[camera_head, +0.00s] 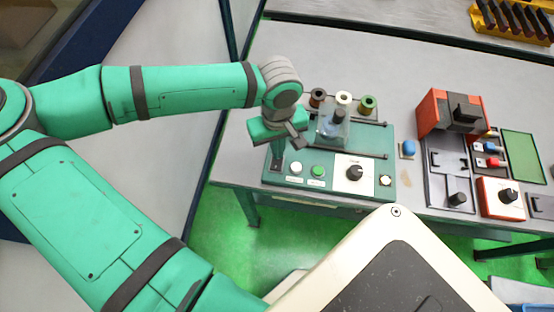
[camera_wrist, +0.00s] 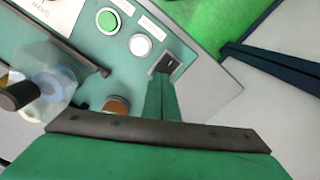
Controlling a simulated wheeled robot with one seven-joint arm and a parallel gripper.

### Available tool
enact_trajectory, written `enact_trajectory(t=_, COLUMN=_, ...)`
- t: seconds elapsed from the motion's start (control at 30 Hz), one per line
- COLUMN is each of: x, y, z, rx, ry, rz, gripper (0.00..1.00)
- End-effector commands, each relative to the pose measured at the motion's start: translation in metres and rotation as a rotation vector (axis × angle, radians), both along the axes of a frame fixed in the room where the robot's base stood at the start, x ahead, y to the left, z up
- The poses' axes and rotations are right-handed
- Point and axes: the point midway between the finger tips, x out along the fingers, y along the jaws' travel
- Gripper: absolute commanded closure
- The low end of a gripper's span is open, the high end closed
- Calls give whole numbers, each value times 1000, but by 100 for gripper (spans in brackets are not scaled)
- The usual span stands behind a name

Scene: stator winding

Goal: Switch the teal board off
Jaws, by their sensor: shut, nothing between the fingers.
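The teal board (camera_head: 335,174) lies on the grey table, with a dark knob (camera_head: 354,172) on a white plate, a green button (camera_head: 318,170) and a white button (camera_head: 296,168). A dark rocker switch (camera_head: 276,164) sits at its front left corner. In the wrist view the switch (camera_wrist: 167,63) is just past my fingertips, near the white button (camera_wrist: 140,44) and green button (camera_wrist: 108,20). My gripper (camera_head: 277,158) is shut and empty, pointing down at the switch. Its fingers (camera_wrist: 160,80) partly cover the switch's near edge. I cannot tell whether they touch it.
A clear cover with a black knob (camera_head: 338,117) stands on the board, with several spools (camera_head: 343,98) behind. A blue button (camera_head: 409,147) and an orange and black machine (camera_head: 452,112) are to the right. The table's front edge is close to the switch.

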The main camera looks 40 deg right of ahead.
Motion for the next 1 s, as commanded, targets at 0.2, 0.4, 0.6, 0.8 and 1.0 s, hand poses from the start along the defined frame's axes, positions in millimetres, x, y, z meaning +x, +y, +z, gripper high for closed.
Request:
enact_trajectory(t=0.2, x=0, y=0, z=-3, rx=0, ry=1, rz=0, gripper=100)
enact_trajectory(t=0.4, x=0, y=0, z=-6, rx=0, ry=1, rz=1, gripper=100)
enact_trajectory(t=0.6, x=0, y=0, z=-8, rx=0, ry=1, rz=0, gripper=100)
enact_trajectory(t=0.8, x=0, y=0, z=-10, rx=0, ry=0, rz=0, gripper=100)
enact_trajectory(t=1.0, x=1, y=0, z=-2, rx=0, ry=-1, rz=1, gripper=100)
